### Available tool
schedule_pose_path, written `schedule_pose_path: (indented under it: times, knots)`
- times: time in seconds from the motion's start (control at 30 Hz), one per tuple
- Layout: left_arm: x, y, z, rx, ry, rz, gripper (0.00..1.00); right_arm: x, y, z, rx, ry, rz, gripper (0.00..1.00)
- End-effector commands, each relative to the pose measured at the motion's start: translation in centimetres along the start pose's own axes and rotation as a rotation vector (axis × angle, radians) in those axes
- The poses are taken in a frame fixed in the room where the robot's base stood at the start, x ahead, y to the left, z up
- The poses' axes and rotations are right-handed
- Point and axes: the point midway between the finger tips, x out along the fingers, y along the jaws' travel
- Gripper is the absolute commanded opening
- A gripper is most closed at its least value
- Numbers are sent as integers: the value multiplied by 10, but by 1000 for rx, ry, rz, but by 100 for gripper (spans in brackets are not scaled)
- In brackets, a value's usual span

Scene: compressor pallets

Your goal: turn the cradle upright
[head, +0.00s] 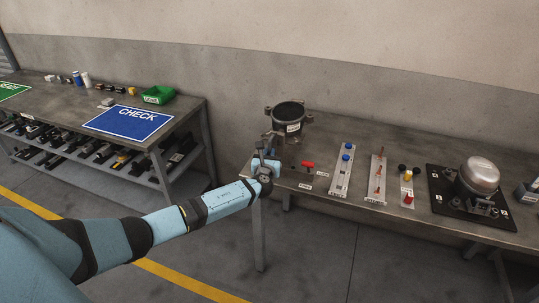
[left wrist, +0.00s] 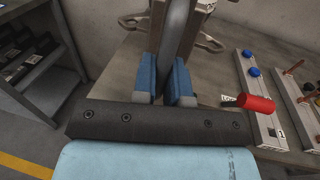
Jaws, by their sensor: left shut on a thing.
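The cradle (head: 289,115), a dark round ring-like body with a white label and small lugs at its rim, stands at the left end of the right-hand bench. My left gripper (head: 266,153) is at its near left side, by the bench edge. In the left wrist view my left gripper (left wrist: 167,80) has its blue fingers shut on a narrow dark grey upright part (left wrist: 176,35), which appears to belong to the cradle. Grey blocks and curved metal lugs show behind it. The cradle's underside is hidden, so I cannot tell how it rests. My right gripper is out of view.
A red-handled tool (head: 307,164) lies close right of the gripper. Farther right are pale racks with blue knobs (head: 347,146), copper-coloured pieces (head: 379,170) and coloured knobs (head: 407,176), then a compressor (head: 479,175) on a black plate. A blue CHECK mat (head: 130,120) lies on the left bench.

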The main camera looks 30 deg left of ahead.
Motion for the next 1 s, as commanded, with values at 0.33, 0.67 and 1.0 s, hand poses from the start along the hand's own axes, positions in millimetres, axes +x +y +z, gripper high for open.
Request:
schedule_pose_path:
  times: [0.33,0.67,1.0]
  knots:
    - [0,1,1,4,-2,1,36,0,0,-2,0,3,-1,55]
    - [-9,1,0,2,-1,0,36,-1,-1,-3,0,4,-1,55]
    - [-80,1,-2,2,0,-1,36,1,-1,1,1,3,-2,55]
